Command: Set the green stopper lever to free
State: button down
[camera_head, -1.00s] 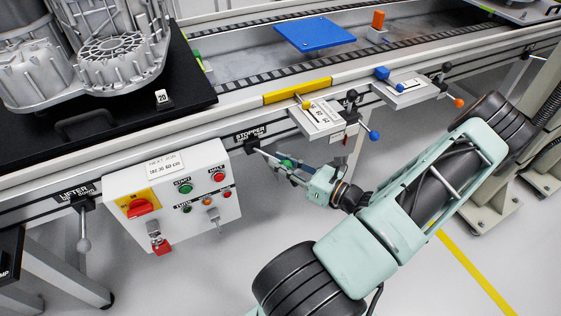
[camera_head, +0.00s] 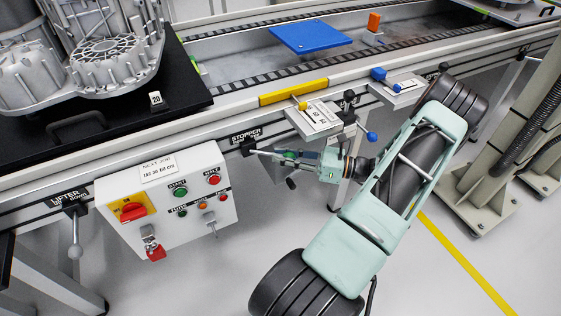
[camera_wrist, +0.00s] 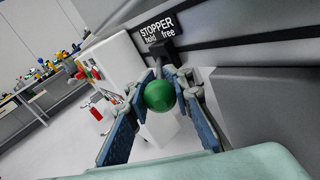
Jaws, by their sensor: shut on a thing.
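The green ball knob of the stopper lever (camera_wrist: 160,97) sits between the two blue-padded fingers of my gripper (camera_wrist: 162,100), which is shut on it. Its short shaft runs to a dark pivot (camera_wrist: 161,48) just below the STOPPER label (camera_wrist: 160,28), which reads hold on the left and free on the right. In the head view, my gripper (camera_head: 283,156) is at the rail's front, right of and slightly below the label (camera_head: 246,134). The lever shaft (camera_head: 262,152) points right there, nearly level. The knob is mostly hidden by my fingers in that view.
A white control box (camera_head: 170,205) with buttons and a key switch hangs left of the lever. The LIFTER lever (camera_head: 74,235) is farther left. Floor below is clear.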

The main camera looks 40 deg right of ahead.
jog(key=shift+w+d, duration=0.1)
jog(key=shift+d, duration=0.05)
jog(key=c, duration=1.7)
grip_release()
jog(key=v, duration=1.2)
jog(key=shift+d, duration=0.1)
